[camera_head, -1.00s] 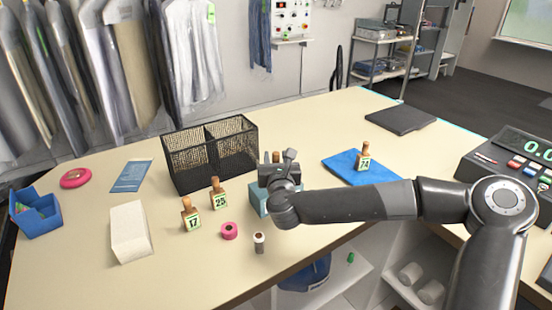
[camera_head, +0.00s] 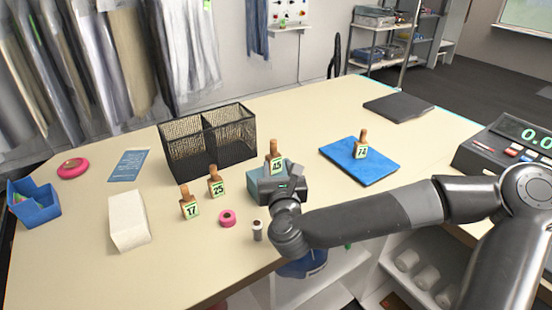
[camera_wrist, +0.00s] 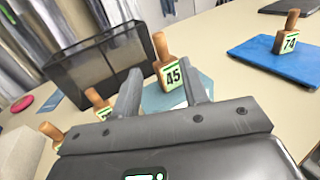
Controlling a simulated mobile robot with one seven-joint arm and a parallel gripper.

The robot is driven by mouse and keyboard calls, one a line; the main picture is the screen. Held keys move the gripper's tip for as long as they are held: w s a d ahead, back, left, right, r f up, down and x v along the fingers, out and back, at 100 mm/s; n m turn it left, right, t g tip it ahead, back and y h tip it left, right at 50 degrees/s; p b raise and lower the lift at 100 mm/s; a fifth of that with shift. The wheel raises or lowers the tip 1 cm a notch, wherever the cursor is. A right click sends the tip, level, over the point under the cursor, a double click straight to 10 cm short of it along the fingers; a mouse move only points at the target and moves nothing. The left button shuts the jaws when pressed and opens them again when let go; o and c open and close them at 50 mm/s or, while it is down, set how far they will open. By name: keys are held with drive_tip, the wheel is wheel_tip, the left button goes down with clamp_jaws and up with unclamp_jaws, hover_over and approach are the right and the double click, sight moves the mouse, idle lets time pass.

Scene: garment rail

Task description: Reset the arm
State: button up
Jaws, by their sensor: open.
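My gripper (camera_head: 280,172) is over the near middle of the table, in front of the stamp-like wooden piece tagged 45 (camera_head: 275,158). In the wrist view, my gripper (camera_wrist: 162,88) has its two fingers apart with nothing held between them. The piece tagged 45 (camera_wrist: 172,72) stands upright beyond the fingers, on or by a teal block (camera_head: 257,190). The block is partly hidden by my gripper.
Pieces tagged 17 (camera_head: 188,204) and 25 (camera_head: 216,183) stand left of my gripper. A pink tape roll (camera_head: 227,218) and a small spool (camera_head: 257,231) lie near the front. A black mesh basket (camera_head: 235,148) stands behind. Piece 74 (camera_head: 361,145) stands on a blue mat (camera_head: 376,172).

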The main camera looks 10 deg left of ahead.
drive_tip(key=shift+s+d, duration=0.15)
drive_tip(key=shift+s, duration=0.35)
